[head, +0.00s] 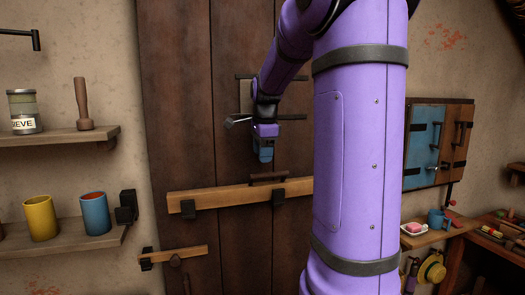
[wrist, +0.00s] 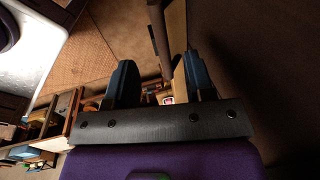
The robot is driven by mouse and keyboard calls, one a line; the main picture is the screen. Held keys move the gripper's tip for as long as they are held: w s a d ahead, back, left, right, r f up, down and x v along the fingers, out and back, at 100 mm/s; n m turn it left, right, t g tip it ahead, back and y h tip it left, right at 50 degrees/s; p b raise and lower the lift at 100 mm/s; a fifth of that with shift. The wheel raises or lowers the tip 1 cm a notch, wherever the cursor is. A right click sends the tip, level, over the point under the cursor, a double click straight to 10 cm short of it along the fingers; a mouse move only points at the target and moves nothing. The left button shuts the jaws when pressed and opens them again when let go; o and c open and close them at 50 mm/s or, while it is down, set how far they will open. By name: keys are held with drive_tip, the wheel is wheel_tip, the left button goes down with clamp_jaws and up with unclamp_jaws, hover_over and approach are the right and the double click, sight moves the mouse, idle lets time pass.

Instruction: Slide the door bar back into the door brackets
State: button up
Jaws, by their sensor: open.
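The door bar (head: 232,196) is a long pale wooden beam lying level across the dark plank door (head: 175,110). It rests in black door brackets, a left one (head: 188,208) and another (head: 278,197) near its handle. Its dark handle (head: 268,177) stands on its upper part. My arm hides the bar's right end. My gripper (head: 265,154) is open and empty, just above the handle, pointing down. In the wrist view my gripper (wrist: 160,75) has its blue fingers apart, with a dark rod, seemingly the handle (wrist: 158,35), and the tan bar (wrist: 178,45) beyond them.
A black wall bracket (head: 126,207) sits left of the bar's end, with a gap between. A shorter wooden bar (head: 180,254) is lower on the door. Shelves at left hold a yellow cup (head: 40,217) and blue cup (head: 95,213). A blue-doored cabinet (head: 424,146) hangs right.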

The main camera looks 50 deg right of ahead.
sight(261, 178)
drive_tip(key=f, duration=0.3)
drive_tip(key=w+f, duration=0.1)
drive_tip(key=f, duration=0.2)
drive_tip(key=d+f, duration=0.1)
drive_tip(key=f, duration=0.3)
drive_tip(key=shift+w+f, duration=0.1)
drive_tip(key=shift+w, duration=0.25)
drive_tip(key=shift+c, duration=0.5)
clamp_jaws()
drive_tip(key=shift+o, duration=0.4)
unclamp_jaws()
wheel_tip(261, 178, up, 11)
drive_tip(key=s+a, duration=0.1)
drive_tip(key=shift+s+f, duration=0.2)
drive_tip(key=shift+s, duration=0.2)
